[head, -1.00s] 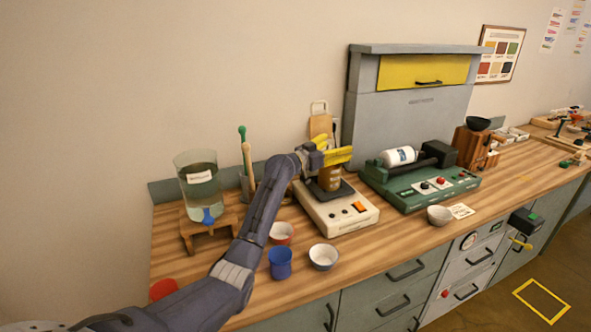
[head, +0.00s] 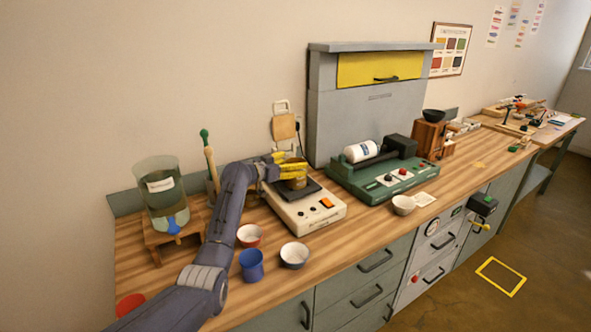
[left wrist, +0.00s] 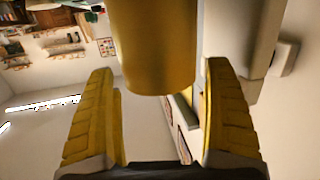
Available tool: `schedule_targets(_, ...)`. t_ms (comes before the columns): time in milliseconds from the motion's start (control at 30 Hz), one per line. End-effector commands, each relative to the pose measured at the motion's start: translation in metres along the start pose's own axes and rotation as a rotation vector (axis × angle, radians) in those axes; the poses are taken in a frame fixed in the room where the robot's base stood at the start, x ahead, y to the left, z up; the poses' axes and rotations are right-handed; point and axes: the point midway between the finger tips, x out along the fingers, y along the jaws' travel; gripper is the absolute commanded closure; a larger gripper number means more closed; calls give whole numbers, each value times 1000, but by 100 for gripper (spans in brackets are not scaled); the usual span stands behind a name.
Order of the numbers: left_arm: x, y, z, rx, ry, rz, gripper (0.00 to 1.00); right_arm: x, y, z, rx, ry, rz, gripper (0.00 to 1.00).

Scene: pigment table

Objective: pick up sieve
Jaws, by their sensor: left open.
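The sieve (head: 294,183), a brass-yellow round cylinder, stands on the dark plate of a white machine in the head view. In the left wrist view the sieve (left wrist: 155,45) fills the top middle, in line with the gap between the fingers. My left gripper (head: 286,168) is at the sieve's upper part, its yellow fingers covering some of it. In the left wrist view my left gripper (left wrist: 162,110) is open, with a clear gap beside each finger, and holds nothing. My right gripper is out of view.
The white machine (head: 318,216) sits beside a green roller machine (head: 375,185). A water tank (head: 160,195) stands left, a blue cup (head: 251,266) and a white bowl (head: 295,255) in front. A grey cabinet (head: 370,115) rises behind. Open tabletop lies right of the small bowl (head: 403,205).

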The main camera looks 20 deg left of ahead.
Motion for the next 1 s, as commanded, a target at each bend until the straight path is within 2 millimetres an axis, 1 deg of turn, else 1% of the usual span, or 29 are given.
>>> schedule_targets(100,10,0,0,-1,0,1,14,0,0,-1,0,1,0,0)
schedule_targets(200,14,0,0,-2,-1,0,14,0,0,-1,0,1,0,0)
schedule_targets(533,17,0,0,0,0,0,14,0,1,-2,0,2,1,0)
schedule_targets(567,17,0,0,0,0,0,16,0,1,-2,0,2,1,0)
schedule_targets(933,16,0,0,0,-1,0,59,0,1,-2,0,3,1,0)
schedule_targets(1000,16,0,0,0,0,0,60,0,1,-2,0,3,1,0)
